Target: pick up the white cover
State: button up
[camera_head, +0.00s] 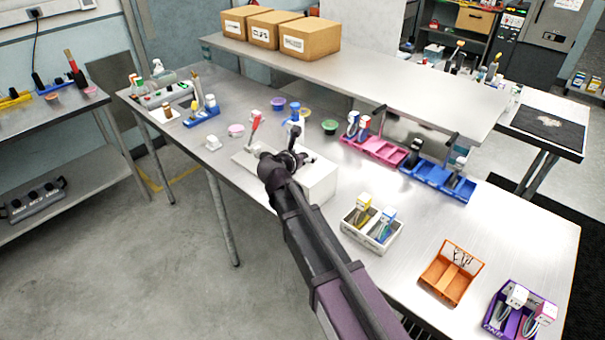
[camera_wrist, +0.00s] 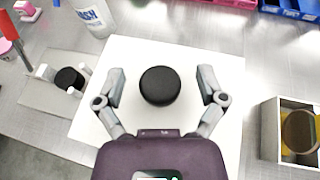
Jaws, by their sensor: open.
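The white cover looks like the broad white box-like piece (camera_head: 319,185) under my gripper on the metal bench. In the wrist view its top (camera_wrist: 160,118) is a flat white square with a round black knob (camera_wrist: 160,86) in the middle. My gripper (camera_wrist: 160,74) is open and empty, with one finger on each side of the knob and a gap on both sides. In the head view my gripper (camera_head: 288,162) is above the box's left part, and my arm hides some of it. I cannot tell the exact height of the fingertips over the top.
A bottle with blue lettering (camera_wrist: 95,17) stands close behind. A flat plate (camera_wrist: 45,103) with a black cap lies left. A white divided box (camera_head: 372,236) stands right, an orange tray (camera_head: 452,272) beyond it. A raised shelf (camera_head: 400,85) spans the back.

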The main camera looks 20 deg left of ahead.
grip_shut()
jog(key=shift+r, duration=0.15)
dwell(0.4)
notch_tip(320, 180, up, 10)
jog(key=p, duration=1)
dwell(0.5)
